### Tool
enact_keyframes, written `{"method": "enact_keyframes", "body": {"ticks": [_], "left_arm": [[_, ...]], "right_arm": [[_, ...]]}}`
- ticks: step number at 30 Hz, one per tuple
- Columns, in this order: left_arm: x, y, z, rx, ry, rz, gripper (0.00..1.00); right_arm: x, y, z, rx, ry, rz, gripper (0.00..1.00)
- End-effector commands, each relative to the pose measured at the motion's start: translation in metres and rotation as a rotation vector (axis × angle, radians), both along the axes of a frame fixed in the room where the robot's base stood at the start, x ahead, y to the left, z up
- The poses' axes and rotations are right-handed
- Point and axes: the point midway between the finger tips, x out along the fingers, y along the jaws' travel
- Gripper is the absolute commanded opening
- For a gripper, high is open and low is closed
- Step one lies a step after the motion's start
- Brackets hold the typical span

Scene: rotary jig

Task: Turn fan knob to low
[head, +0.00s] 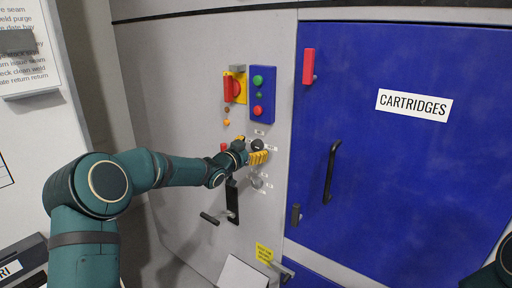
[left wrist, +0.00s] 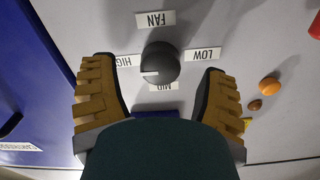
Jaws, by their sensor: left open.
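The fan knob (left wrist: 160,62) is a round dark grey dial on a light grey panel. In the left wrist view, its white mark is on the left side, facing the HIGH label (left wrist: 124,61). The FAN label (left wrist: 155,18), LOW label (left wrist: 203,55) and partly hidden MID label (left wrist: 161,87) surround it, appearing upside down. My left gripper (left wrist: 157,70) is open, with one yellow finger on each side of the knob and visible gaps between. In the head view, the left gripper (head: 257,157) is at the panel by the dark knob (head: 257,145). My right gripper is not visible.
Above are a red rotary switch (head: 236,88) and a blue button box (head: 262,94). A black lever (head: 232,202) is below the gripper. A blue cartridges door (head: 400,150) with a black handle (head: 331,172) is to the right. Orange lamps (left wrist: 269,85) sit near the knob.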

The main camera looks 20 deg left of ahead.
Motion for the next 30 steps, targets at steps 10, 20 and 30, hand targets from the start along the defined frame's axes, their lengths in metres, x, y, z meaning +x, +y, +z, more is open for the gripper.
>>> {"method": "enact_keyframes", "body": {"ticks": [10, 20, 30], "left_arm": [[0.02, -0.007, 0.0, -0.001, 0.0, 0.001, 0.74], [0.019, -0.007, 0.0, -0.001, 0.0, 0.0, 0.4], [0.019, -0.007, 0.001, -0.003, -0.001, 0.0, 0.05]], "right_arm": [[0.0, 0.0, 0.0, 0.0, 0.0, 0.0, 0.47], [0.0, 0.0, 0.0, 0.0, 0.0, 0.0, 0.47], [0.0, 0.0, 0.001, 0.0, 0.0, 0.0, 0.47]]}}
